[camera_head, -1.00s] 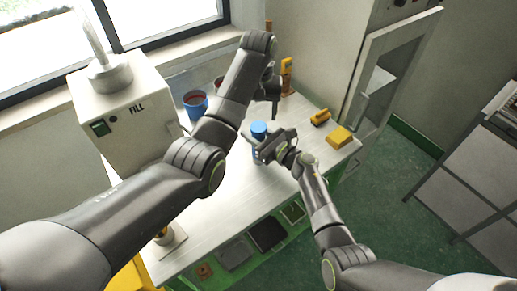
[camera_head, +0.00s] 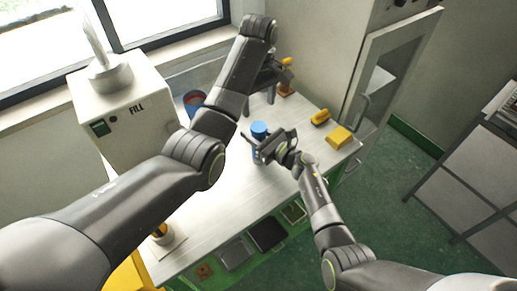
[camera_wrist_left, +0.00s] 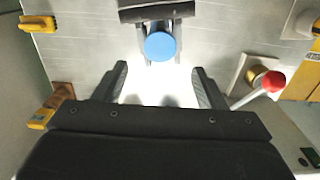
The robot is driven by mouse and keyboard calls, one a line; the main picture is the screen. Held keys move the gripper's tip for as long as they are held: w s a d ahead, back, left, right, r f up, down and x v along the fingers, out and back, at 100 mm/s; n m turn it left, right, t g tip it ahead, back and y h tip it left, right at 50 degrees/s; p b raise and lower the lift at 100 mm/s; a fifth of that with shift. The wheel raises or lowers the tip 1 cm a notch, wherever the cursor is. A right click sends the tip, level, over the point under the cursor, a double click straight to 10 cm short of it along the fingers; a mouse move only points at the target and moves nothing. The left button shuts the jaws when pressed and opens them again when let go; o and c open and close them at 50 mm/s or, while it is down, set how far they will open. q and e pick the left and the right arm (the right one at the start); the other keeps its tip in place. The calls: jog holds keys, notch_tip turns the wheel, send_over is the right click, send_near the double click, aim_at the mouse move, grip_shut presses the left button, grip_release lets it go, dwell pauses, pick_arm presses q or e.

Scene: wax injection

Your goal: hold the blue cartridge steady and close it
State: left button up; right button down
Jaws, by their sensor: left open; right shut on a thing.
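The blue cartridge (camera_head: 259,129) stands upright on the table, its round blue top facing up. It also shows in the left wrist view (camera_wrist_left: 160,46). My right gripper (camera_head: 264,151) is shut on the cartridge's body from the front right, below the top; it also shows at the upper edge of the left wrist view (camera_wrist_left: 158,12). My left gripper (camera_head: 260,101) is open and empty, above and behind the cartridge. In the left wrist view its two fingers (camera_wrist_left: 162,82) are apart, with the blue top just beyond and between them. The cartridge's lower part is mostly hidden.
A blue cup with red contents (camera_head: 195,101) stands behind my left forearm, partly hidden. The white FILL machine (camera_head: 130,110) stands at the left. Yellow items (camera_head: 340,136) lie at the table's right end. A red-knobbed lever (camera_wrist_left: 273,81) is right in the left wrist view.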

aim_at(259, 126)
pick_arm(q)
jog(key=shift+f, duration=0.1)
jog(key=shift+f, duration=3.95)
jog(key=shift+c, duration=0.3)
jog(key=c, duration=0.9)
jog(key=m, duration=0.4)
jog(key=shift+m, duration=0.4)
jog(key=shift+c, duration=0.2)
jog(key=m, duration=0.5)
jog(key=o, duration=1)
jog(key=shift+c, duration=0.2)
jog(key=shift+o, duration=0.6)
